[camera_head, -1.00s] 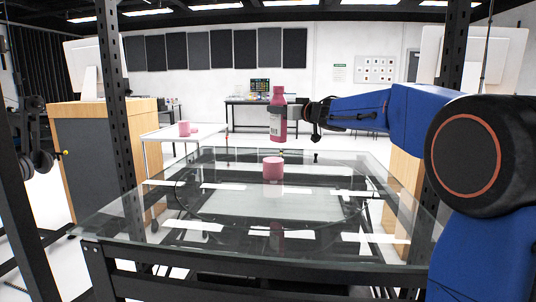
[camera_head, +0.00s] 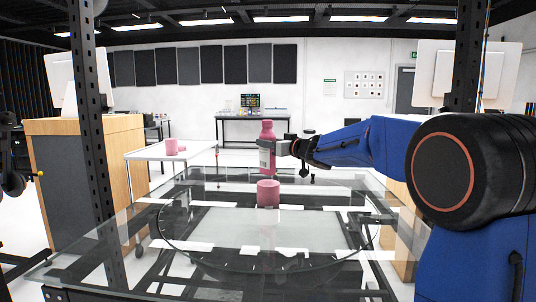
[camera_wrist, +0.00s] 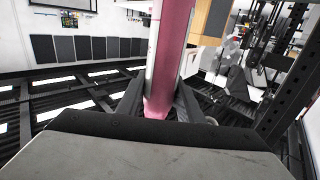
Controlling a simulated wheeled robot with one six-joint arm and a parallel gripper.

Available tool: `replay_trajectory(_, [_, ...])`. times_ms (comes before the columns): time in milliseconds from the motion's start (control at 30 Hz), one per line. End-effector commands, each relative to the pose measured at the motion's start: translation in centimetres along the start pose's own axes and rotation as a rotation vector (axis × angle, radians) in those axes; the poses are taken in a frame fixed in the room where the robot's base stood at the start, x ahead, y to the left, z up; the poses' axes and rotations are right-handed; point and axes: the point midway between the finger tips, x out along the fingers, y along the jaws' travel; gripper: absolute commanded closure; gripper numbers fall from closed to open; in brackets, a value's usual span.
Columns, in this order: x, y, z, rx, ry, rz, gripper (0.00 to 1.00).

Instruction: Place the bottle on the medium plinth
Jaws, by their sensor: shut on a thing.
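A pink bottle (camera_head: 267,132) with a pale label stands upright in my gripper (camera_head: 269,147), which is shut around its middle from the right. A pink cylindrical plinth (camera_head: 268,194) stands on the glass turntable table. In the head view the bottle's base is just above the plinth's top with a small gap, nearly in line with it; its depth over the plinth is hard to tell. The wrist view shows the bottle (camera_wrist: 174,45) between both fingers (camera_wrist: 158,108); the plinth is not visible there.
The glass table (camera_head: 110,245) around the plinth is clear. A white side table (camera_head: 145,154) at left holds other pink pieces (camera_head: 173,147). Dark perforated posts (camera_head: 90,130) rise at left and right. A wooden cabinet (camera_head: 126,160) stands behind the left post.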

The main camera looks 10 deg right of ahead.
Motion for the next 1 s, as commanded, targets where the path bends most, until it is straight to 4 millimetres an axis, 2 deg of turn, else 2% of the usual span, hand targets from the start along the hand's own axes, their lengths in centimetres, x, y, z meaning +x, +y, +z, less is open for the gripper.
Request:
replay_trajectory(233, [0.0,0.0,3.0,0.002,-0.001,0.001,1.00])
replay_trajectory(667, [0.0,0.0,3.6,0.001,0.000,0.000,1.00])
replay_trajectory(700, [0.0,0.0,3.7,0.001,-0.001,0.001,0.59])
replay_trajectory(733, [0.0,0.0,3.7,0.001,-0.001,0.001,0.52])
replay_trajectory(767, [0.0,0.0,3.7,0.001,-0.001,0.001,0.48])
replay_trajectory(1000, [0.0,0.0,3.7,0.001,-0.001,0.001,0.48])
